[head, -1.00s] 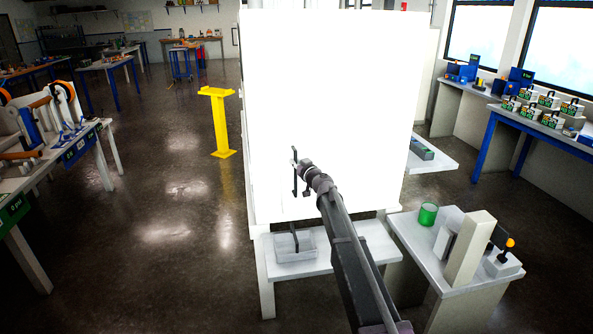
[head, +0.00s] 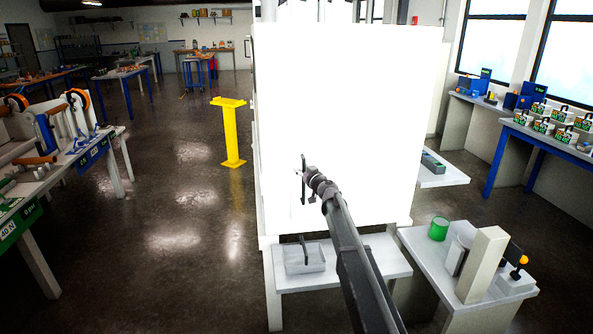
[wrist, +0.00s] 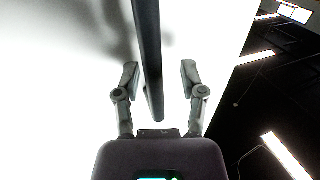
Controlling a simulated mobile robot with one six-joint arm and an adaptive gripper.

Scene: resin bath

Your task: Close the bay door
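The bay door (head: 350,100) is a large bright white panel in the middle of the head view. It fills much of the left of the wrist view (wrist: 60,90). Glare hides its seams, so I cannot tell how far it stands open. A dark upright bar handle (head: 303,165) is at its lower left. My gripper (head: 307,180) is at this handle. In the wrist view the handle (wrist: 148,50) runs between the two spread fingers of my gripper (wrist: 159,66), with gaps showing on both sides. The gripper is open.
A side table (head: 425,242) at right carries a green cup (head: 439,229) and a pale upright block (head: 482,265). A yellow post (head: 229,135) stands left of the door. Open floor lies at left.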

